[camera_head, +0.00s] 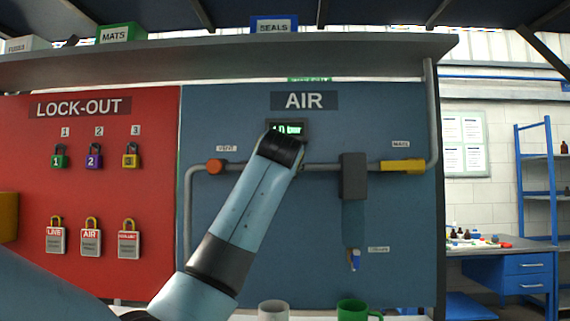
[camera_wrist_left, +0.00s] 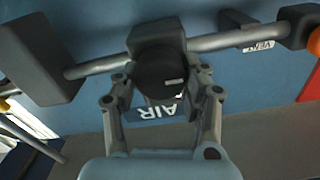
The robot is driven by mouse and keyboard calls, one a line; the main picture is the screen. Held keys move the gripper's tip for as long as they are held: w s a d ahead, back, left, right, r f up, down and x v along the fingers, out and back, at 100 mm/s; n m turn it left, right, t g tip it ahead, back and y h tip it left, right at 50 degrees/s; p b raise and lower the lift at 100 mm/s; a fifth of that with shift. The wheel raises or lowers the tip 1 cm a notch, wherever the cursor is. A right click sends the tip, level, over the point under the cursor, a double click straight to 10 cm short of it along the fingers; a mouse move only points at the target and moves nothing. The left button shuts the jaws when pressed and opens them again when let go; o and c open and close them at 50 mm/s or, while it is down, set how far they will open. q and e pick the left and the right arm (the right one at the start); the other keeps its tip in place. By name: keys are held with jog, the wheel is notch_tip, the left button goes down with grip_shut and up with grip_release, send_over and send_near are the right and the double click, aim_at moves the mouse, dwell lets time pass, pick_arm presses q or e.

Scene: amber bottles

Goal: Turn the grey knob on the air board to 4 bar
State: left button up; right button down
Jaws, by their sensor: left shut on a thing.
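The blue air board (camera_head: 400,240) fills the middle of the head view. Its green display (camera_head: 287,129) reads what looks like 4.0 bar; its lower edge and first digit are partly covered by my left arm, so the first digit is hard to read. The grey knob (camera_wrist_left: 160,72) is dark and round in the wrist view, on the pipe block. My left gripper (camera_wrist_left: 161,82) is shut on it, one finger on each side. In the head view my left wrist hides the knob and fingers. My right gripper is in neither view.
A red lock-out board (camera_head: 95,190) with padlocks is to the left. A white mug (camera_head: 273,311) and a green mug (camera_head: 358,309) stand below.

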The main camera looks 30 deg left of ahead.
pick_arm(q)
jog(key=shift+f, duration=0.1)
jog(key=o, duration=1.1)
jog(key=shift+o, duration=0.4)
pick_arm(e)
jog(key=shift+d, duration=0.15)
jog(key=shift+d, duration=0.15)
pick_arm(q)
jog(key=v, duration=1.2)
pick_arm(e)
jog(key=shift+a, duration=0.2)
